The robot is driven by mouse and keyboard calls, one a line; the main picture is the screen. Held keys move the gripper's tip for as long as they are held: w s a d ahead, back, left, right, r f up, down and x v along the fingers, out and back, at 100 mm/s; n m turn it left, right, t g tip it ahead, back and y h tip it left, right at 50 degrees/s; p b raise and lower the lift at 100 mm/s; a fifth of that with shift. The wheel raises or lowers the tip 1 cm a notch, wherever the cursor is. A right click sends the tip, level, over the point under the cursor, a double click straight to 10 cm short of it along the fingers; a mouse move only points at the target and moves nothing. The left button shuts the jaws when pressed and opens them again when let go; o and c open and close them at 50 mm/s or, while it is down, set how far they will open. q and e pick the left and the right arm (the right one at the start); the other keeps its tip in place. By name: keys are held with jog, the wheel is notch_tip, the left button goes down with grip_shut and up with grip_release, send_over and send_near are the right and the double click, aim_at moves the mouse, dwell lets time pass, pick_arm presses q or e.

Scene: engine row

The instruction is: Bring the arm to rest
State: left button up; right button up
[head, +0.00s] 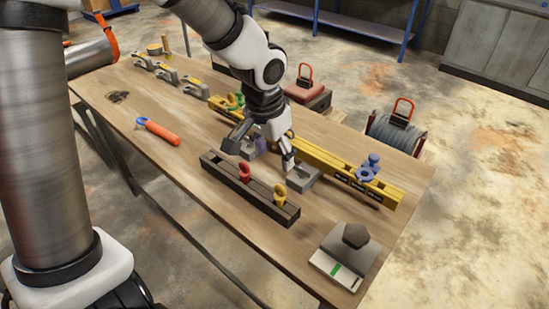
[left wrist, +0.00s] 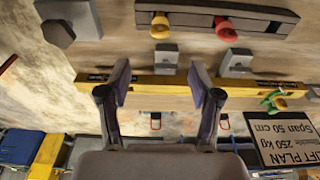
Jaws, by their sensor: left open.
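My left gripper (head: 262,155) hangs over the wooden table (head: 200,115), between a dark rack and a yellow beam. Its fingers are spread, and they also show apart in the left wrist view (left wrist: 159,88) with nothing held between them. The yellow beam (head: 335,172) crosses behind the fingers; it shows in the left wrist view too (left wrist: 160,88). The dark rack (head: 219,171) holds a red eye piece (head: 245,171) and a yellow one (head: 280,194). My right gripper is not in view.
A blue piece (head: 368,168) and a green piece (head: 236,100) stand at the beam. A grey block (head: 306,180) is close to the fingers. An orange-handled tool (head: 158,131) lies at left. A dark weight (head: 355,235) sits on a plate at the front right.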

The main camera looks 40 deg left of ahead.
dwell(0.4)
pick_arm(q)
jog(key=s+d+f+n+g, duration=0.15)
jog(key=s+f+g, duration=0.25)
jog(key=s+f, duration=1.1)
jog(key=s+d+f+g, duration=0.3)
jog(key=s+f, duration=0.7)
jog(key=f, duration=0.8)
jog(key=w+f+t, duration=0.2)
jog(key=w+t, duration=0.3)
jog(key=w, duration=0.1)
jog(key=shift+w+a, duration=0.15)
